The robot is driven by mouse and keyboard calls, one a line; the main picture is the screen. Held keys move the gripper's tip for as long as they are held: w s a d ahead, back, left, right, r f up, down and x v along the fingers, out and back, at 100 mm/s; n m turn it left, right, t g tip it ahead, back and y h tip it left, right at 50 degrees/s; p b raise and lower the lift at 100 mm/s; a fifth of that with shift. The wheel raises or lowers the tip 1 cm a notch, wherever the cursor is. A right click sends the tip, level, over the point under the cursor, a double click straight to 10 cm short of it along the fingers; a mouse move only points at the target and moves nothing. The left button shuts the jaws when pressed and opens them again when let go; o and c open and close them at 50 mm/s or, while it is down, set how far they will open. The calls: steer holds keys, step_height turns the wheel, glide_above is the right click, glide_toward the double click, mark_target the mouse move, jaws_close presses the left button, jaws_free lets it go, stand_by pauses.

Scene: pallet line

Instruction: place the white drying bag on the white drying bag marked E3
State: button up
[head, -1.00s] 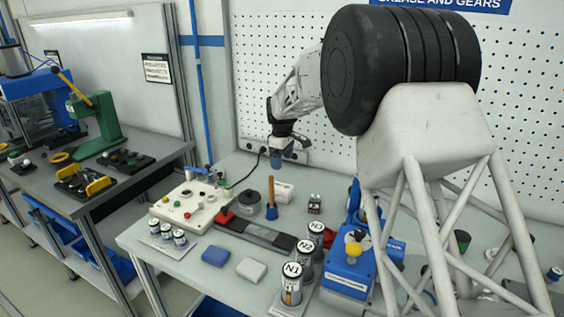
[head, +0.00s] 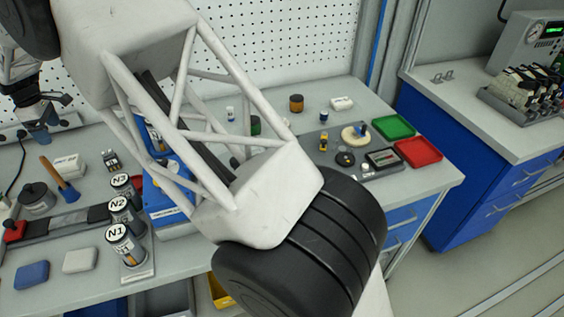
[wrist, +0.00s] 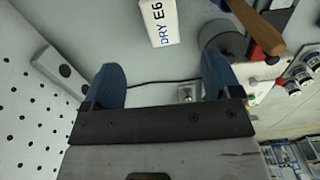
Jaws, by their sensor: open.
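A white drying bag marked "DRY E6" (wrist: 158,22) lies on the bench in the wrist view, ahead of my gripper. A white bag (head: 68,165) beside the wooden-handled tool in the head view appears to be the same one. Another white bag (head: 342,103) lies near the back of the bench at the right, its marking too small to read. I cannot read E3 anywhere. My gripper (wrist: 162,82) is open and empty, its two blue fingers wide apart. In the head view my gripper (head: 40,134) hangs above the bench at the far left.
A wooden-handled tool (head: 60,180) stands near the left bag. Cans N1 (head: 125,245), N2 and N3 stand in a row. A blue pad (head: 31,275) and white pad (head: 80,260) lie in front. Green (head: 393,127) and red (head: 418,151) trays are at right.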

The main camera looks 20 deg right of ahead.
steer(key=s+d+r+m, duration=0.3)
steer(key=s+d+r, duration=0.2)
steer(key=d, duration=0.7)
steer(key=s+d+r+m+t, duration=0.1)
steer(key=s+d+r+m, duration=0.3)
steer(key=d, duration=0.8)
steer(key=s+d+r+m, duration=0.1)
steer(key=s+d+r, duration=0.5)
steer(key=d, duration=0.7)
steer(key=s+d+m+t, duration=0.1)
steer(key=s+d+m, duration=0.4)
steer(key=s+d, duration=1)
steer(key=s+d+f+m, duration=0.2)
steer(key=s+d+f, duration=0.1)
steer(key=s, duration=0.6)
steer(key=s+d+f+m, duration=0.2)
steer(key=s+d+f, duration=0.1)
steer(key=s, duration=0.6)
steer(key=shift+d+m+t, duration=0.3)
steer(key=shift+d+m, duration=0.1)
steer(key=shift+d, duration=0.05)
